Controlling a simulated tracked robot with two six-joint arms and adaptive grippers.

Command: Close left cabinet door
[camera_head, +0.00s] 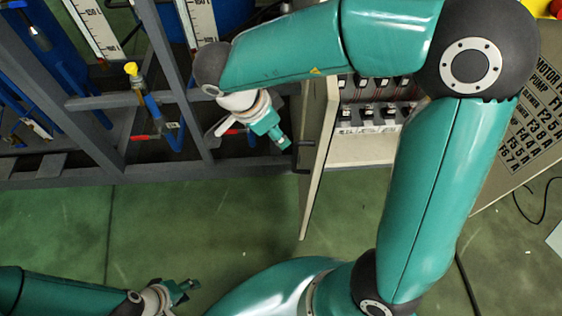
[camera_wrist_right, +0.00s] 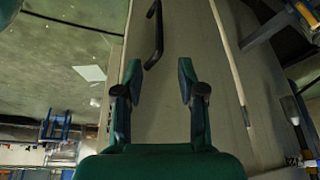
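The left cabinet door (camera_head: 318,150) stands open and shows nearly edge-on in the head view. Its dark handle (camera_head: 301,157) is on the side facing my right gripper (camera_head: 282,142). My right gripper is beside the door, to the left of the handle. In the right wrist view my right gripper (camera_wrist_right: 160,82) is open and empty, its fingers apart in front of the pale door panel (camera_wrist_right: 185,40). The black handle (camera_wrist_right: 154,35) is beyond the fingertips, apart from them. My left gripper (camera_head: 190,289) is low at the left over the floor, open and empty.
The cabinet interior (camera_head: 375,115) holds rows of breakers. The other cabinet door (camera_head: 515,135), with printed labels, is open at the right. A grey frame (camera_head: 60,172) with pipes and valves stands at the left. Green floor (camera_head: 240,220) is clear in front.

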